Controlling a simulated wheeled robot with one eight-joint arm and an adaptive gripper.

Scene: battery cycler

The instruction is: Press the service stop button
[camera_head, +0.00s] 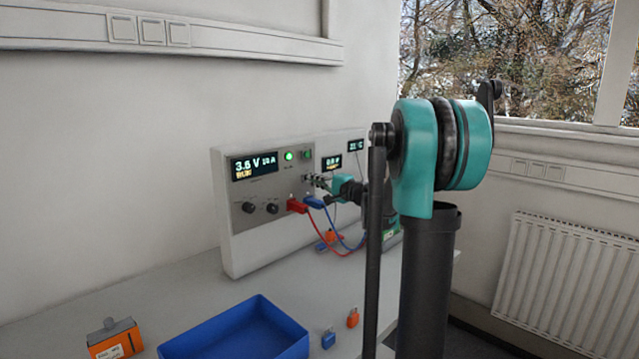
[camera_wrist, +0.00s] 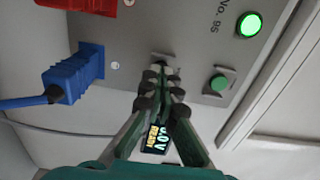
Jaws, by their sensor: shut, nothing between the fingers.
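The battery cycler's grey panel (camera_head: 262,185) stands at the back of the bench, against the wall. A green button (camera_wrist: 219,84) in a similar bracket sits to the right of the fingertips. A lit green lamp (camera_wrist: 250,24) is beyond it. No label reading stop is legible.
Red (camera_head: 297,205) and blue (camera_head: 313,201) plugs with hanging cables sit in the panel close to my gripper. A blue tray (camera_head: 175,348), an orange box (camera_head: 115,342) and small blue and orange padlocks (camera_head: 352,317) are on the bench.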

